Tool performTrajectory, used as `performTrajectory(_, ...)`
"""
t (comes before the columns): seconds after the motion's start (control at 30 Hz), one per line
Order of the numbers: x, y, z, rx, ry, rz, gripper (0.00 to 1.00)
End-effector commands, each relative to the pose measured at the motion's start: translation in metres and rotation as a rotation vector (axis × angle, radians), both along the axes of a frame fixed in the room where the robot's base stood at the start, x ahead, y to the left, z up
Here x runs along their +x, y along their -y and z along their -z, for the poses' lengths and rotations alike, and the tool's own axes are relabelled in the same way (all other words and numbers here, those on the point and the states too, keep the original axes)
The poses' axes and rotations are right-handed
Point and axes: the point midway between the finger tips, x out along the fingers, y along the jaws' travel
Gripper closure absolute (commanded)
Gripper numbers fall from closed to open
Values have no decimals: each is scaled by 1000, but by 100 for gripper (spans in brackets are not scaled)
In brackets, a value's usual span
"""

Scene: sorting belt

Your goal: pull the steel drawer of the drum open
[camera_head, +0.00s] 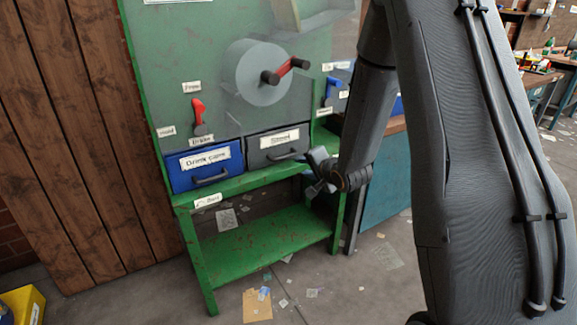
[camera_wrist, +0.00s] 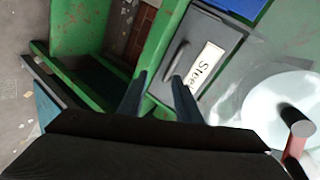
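The steel drawer (camera_head: 256,155) is grey with a white label and a dark bar handle (camera_head: 289,156). It sits shut in the green drum stand, right of the blue drink cans drawer (camera_head: 190,180). In the wrist view the steel drawer (camera_wrist: 226,44) appears turned on its side, with its handle (camera_wrist: 176,57) just beyond my fingertips. My gripper (camera_wrist: 160,76) is open and empty, its two fingers apart. In the head view my gripper (camera_head: 314,172) is right of the handle and slightly lower, in front of the stand, not seen touching it.
The grey drum (camera_head: 252,88) with a red crank (camera_head: 285,70) is above the drawers. A red lever (camera_head: 198,114) is on the panel at left. A green lower shelf (camera_head: 262,236) lies below. A blue-sided bench (camera_head: 382,195) stands close on the right. Scraps litter the floor.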

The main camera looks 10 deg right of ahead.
Motion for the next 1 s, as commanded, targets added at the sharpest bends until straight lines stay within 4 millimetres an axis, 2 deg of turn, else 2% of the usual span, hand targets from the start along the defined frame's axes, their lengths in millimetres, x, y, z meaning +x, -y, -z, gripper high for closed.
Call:
performTrajectory(0.03, 9, -1, 11, 83, 38, 8, 69)
performTrajectory(0.2, 25, -6, 14, 296, 132, 10, 69)
performTrajectory(0.3, 28, -8, 13, 352, 154, 7, 69)
performTrajectory(0.47, 42, -14, 14, 369, 161, 4, 69)
performTrajectory(0.8, 88, -28, 24, 367, 161, 5, 69)
performTrajectory(1.0, 100, -32, 27, 367, 159, 5, 69)
